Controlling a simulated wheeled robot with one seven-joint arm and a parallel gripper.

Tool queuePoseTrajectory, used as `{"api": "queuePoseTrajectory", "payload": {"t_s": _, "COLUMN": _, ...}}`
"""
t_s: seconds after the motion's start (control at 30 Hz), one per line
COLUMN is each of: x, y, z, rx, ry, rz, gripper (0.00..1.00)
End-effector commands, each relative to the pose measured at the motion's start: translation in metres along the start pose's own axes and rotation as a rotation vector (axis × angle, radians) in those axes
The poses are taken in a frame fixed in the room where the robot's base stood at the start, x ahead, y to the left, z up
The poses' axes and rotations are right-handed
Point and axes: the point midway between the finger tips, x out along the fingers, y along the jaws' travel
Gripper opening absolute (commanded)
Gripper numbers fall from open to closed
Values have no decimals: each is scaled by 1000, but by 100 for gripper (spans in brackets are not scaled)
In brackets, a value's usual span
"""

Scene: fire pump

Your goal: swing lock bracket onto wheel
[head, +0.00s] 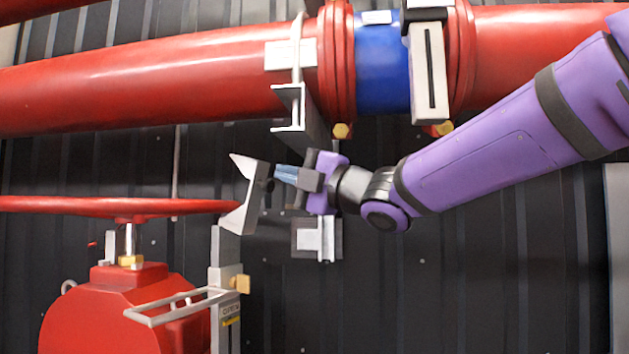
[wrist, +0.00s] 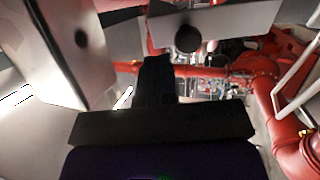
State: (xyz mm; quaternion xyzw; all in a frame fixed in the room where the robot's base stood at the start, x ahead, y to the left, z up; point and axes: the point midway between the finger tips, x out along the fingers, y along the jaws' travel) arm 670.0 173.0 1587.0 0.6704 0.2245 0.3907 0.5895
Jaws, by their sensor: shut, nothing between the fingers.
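The red wheel (head: 110,205) is seen edge-on in the head view at left, on its red valve body. A light grey angled lock bracket (head: 245,200) stands at the right end of the wheel's rim and overlaps it in the picture. I cannot tell whether they touch. My gripper (head: 278,173) is shut and empty, just right of the bracket, its fingers pointing left at the bracket's upper part. In the wrist view, the shut fingers (wrist: 158,75) point between grey plates, which look like the bracket (wrist: 65,45). Whether the fingers touch it is unclear.
A large red pipe (head: 170,80) with a blue band (head: 383,62) runs above my arm. A grey post (head: 224,270) with a yellow knob (head: 240,284) stands below the bracket. The dark ribbed wall (head: 450,260) is clear at lower right.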

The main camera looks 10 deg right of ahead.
Motion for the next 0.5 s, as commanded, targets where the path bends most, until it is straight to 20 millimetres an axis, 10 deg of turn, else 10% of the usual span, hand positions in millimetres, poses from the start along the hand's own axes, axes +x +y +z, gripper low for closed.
{"api": "queuePoseTrajectory", "payload": {"t_s": 0.5, "x": 38, "y": 0, "z": 0, "rx": 0, "ry": 0, "rz": 0, "gripper": 0}}
